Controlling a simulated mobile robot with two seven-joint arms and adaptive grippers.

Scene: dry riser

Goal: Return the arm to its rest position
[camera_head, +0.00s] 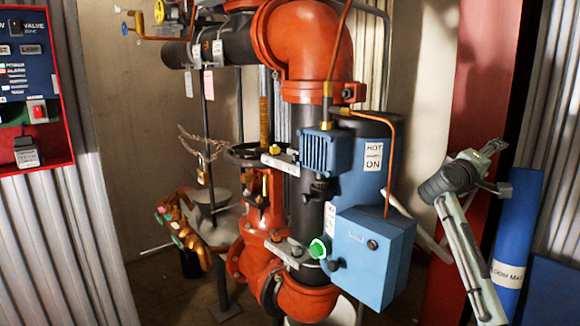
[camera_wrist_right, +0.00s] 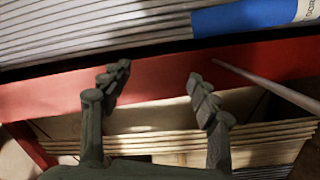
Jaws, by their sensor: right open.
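My right arm rises from the lower right edge of the head view, and its gripper (camera_head: 501,168) is raised beside the red post at the right. In the right wrist view the two fingers of this gripper (camera_wrist_right: 158,75) stand well apart with nothing between them. The gripper is open and empty, clear of the pipework. My left arm and left gripper do not show in either view.
The orange and black riser pipe (camera_head: 303,45) stands in the middle, with a blue box (camera_head: 365,262) near my right arm. A blue rolled mat (camera_head: 518,235) stands just right of the arm; it also shows in the right wrist view (camera_wrist_right: 240,17). A red panel (camera_head: 62,90) is at left.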

